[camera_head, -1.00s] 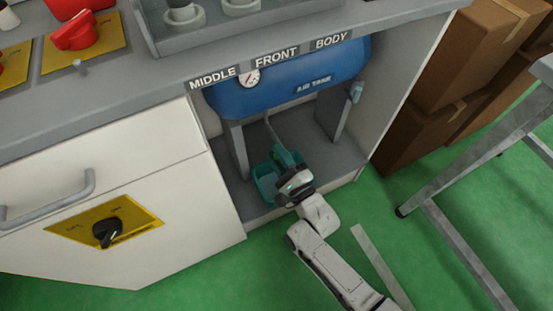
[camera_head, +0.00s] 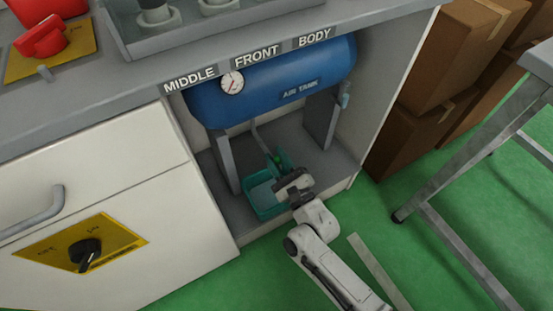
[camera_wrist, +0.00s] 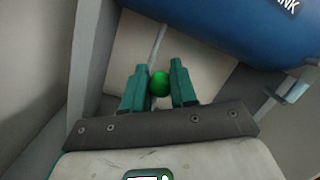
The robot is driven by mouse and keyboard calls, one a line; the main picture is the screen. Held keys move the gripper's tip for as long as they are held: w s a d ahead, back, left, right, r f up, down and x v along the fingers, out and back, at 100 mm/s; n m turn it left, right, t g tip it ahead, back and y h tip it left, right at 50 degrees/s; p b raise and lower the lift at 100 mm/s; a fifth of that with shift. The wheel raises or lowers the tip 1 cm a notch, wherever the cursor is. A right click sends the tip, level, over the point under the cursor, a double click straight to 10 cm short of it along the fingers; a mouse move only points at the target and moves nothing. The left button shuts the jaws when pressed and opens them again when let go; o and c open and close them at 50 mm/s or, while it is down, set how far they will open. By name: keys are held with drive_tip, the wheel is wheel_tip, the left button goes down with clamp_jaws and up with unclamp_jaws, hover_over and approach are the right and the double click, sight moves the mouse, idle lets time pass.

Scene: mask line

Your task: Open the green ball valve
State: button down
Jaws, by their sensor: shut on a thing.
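The green ball valve shows as a round green knob (camera_wrist: 159,83) in the wrist view, at the end of a thin grey pipe below the blue air tank (camera_wrist: 225,35). My gripper (camera_wrist: 159,78) is shut on the knob, with one teal finger on each side. In the head view the knob (camera_head: 281,157) is a small green spot under the tank (camera_head: 275,85), inside the open cabinet bay. My gripper (camera_head: 280,165) reaches it from the front right, and the wrist hides part of the fingers.
A teal tray (camera_head: 258,201) sits on the bay floor beside my gripper. Grey tank legs (camera_head: 224,163) stand either side. Cardboard boxes (camera_head: 408,140) and a metal-legged table (camera_head: 465,150) are at the right. Green floor is open in front.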

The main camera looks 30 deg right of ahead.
drive_tip(key=shift+d, duration=0.3)
drive_tip(key=c, duration=0.9)
unclamp_jaws()
drive_tip(key=shift+f, duration=0.1)
drive_tip(key=shift+a, duration=0.1)
drive_tip(key=shift+s, duration=0.3)
drive_tip(key=s, duration=0.3)
drive_tip(key=s+f+p, duration=0.1)
drive_tip(key=s, duration=0.2)
drive_tip(key=s+f, duration=0.1)
drive_tip(key=s, duration=0.3)
drive_tip(key=shift+p, duration=0.35)
